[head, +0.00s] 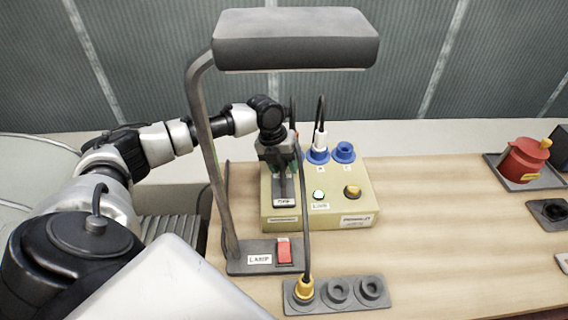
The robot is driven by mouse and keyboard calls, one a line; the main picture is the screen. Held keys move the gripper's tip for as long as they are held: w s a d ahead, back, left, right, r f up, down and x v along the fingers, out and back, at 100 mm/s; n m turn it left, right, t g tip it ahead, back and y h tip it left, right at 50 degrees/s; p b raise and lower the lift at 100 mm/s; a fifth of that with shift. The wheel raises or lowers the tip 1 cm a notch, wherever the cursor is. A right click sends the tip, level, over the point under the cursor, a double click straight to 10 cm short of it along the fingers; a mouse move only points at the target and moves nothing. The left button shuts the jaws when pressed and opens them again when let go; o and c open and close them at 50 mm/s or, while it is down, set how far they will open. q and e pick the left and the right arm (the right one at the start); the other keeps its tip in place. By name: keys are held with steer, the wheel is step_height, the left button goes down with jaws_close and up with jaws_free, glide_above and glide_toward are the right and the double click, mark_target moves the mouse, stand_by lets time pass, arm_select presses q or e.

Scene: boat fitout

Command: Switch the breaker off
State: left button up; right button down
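The breaker (284,202) is a dark grey plate with a white label, on the left part of the top of a yellow box (335,213). My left gripper (281,176) points down over the breaker and hides its upper part. Its fingers are small and dark here, so I cannot tell whether they are open or shut, or whether they touch the lever. The lever's position is not clear. My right gripper is not in view.
A grey lamp (296,38) arches over the box; its red switch (284,250) is in front. A white plug (320,139) stands in a blue socket. A yellow plug (304,288) sits in the front socket strip (352,306). A red pot (524,160) stands right. The bench's middle right is clear.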

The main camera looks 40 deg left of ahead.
mark_target(285, 167)
arm_select(q)
jaws_close()
steer(key=shift+r, duration=0.1)
steer(key=s+d+r+t+y+p, duration=0.1)
steer(key=t+y+p, duration=0.1)
steer(key=shift+s+r+p, duration=0.1)
steer(key=shift+r+p, duration=0.05)
steer(key=shift+p, duration=0.25)
steer(key=shift+s+d+r+m+t+y+p, duration=0.1)
steer(key=shift+s+d+m+t+y+p, duration=0.25)
steer(key=shift+t+y+p, duration=0.5)
steer(key=shift+s+d+t+y, duration=0.35)
steer(key=shift+s+t, duration=0.05)
steer(key=shift+t, duration=0.45)
steer(key=shift+o, duration=1.4)
jaws_free()
